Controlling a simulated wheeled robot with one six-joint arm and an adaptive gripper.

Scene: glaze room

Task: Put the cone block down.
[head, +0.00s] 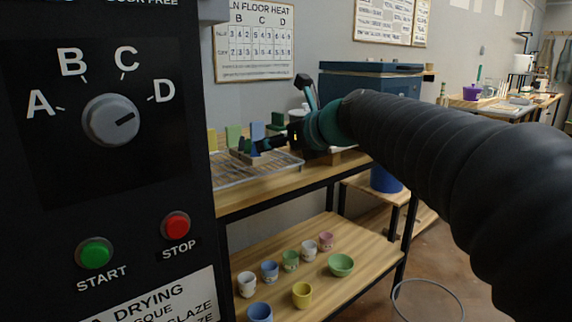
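My gripper (262,144) is small and dark in the head view, at the end of my arm over the wire rack (285,165) on the wooden table. A small brownish block (260,158), which looks like the cone block, is right at the fingertips, with dark pointed shapes by it. The fingers overlap these shapes, so I cannot tell whether they are closed on the block. I also cannot tell whether the block touches the rack or is just above it.
Coloured tiles, among them a green one (234,136), stand behind the gripper. A black control panel (110,200) with a knob fills the left. Several small cups and a green bowl (341,264) stand on the lower shelf (300,282). A blue chest (368,82) is behind.

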